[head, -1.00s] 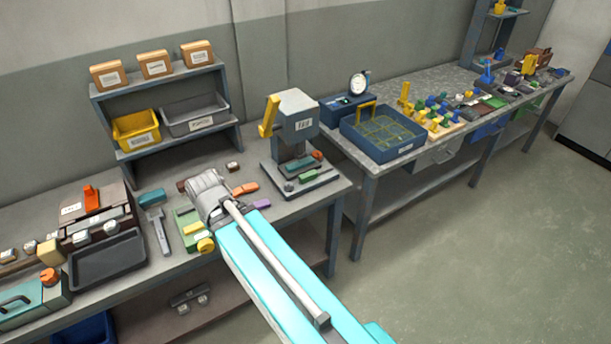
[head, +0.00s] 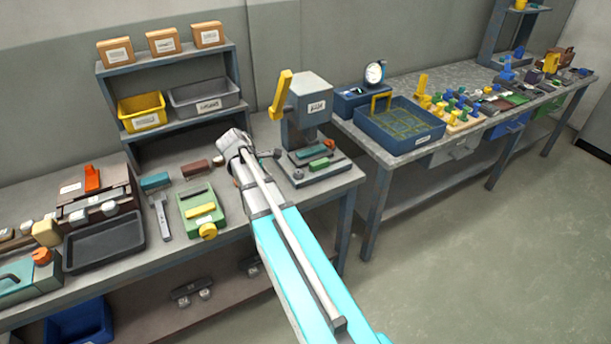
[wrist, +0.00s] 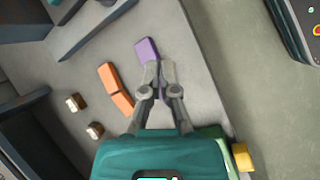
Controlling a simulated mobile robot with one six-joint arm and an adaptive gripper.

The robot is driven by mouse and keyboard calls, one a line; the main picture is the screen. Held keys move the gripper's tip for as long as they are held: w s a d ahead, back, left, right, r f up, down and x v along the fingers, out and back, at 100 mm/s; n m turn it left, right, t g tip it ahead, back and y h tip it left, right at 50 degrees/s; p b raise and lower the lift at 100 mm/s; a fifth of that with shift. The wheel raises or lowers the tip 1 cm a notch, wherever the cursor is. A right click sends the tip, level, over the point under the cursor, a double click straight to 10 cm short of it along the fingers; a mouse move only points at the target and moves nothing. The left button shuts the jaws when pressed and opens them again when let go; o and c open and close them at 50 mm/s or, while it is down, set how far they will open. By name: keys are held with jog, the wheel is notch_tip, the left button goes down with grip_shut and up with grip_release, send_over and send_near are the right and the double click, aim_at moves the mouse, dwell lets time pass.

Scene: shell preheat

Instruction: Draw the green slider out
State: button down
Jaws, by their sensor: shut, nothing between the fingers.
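A small green piece (head: 319,163), which may be the green slider, sits low on the base of the grey press (head: 309,108). A green fixture (head: 189,208) with a yellow knob (head: 208,231) lies on the bench left of my arm; its edge shows at lower right in the wrist view (wrist: 215,139). I cannot tell for sure which one is meant. My gripper (wrist: 160,66) is shut and empty, its tips close to a purple block (wrist: 147,50); I cannot tell if they touch. In the head view my arm hides the fingers.
Two orange blocks (wrist: 109,76) lie left of the fingers. A black tray (head: 103,247) and a grey tool (head: 160,214) lie left of the fixture. The press has a raised yellow lever (head: 281,94). A second bench (head: 372,145) with a blue tray stands to the right.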

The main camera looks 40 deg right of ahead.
aim_at(310, 169)
jog(key=w+d+f+n+h+b, duration=0.2)
jog(key=w+d+n+h+b, duration=0.1)
jog(key=d, duration=0.9)
jog(key=w+n+b, duration=0.1)
jog(key=w+n, duration=0.1)
jog(key=shift+w+f+n+g, duration=0.15)
jog(key=shift+w+n+g, duration=0.1)
jog(key=shift+n+g, duration=0.15)
jog(key=shift+f+b, duration=0.1)
jog(key=shift+b, duration=0.2)
jog(key=shift+b+x, duration=0.8)
jog(key=shift+x, duration=0.35)
jog(key=shift+b+x, duration=2.6)
jog(key=shift+x, duration=1.15)
jog(key=shift+w+d, duration=0.1)
jog(key=shift+d, duration=0.05)
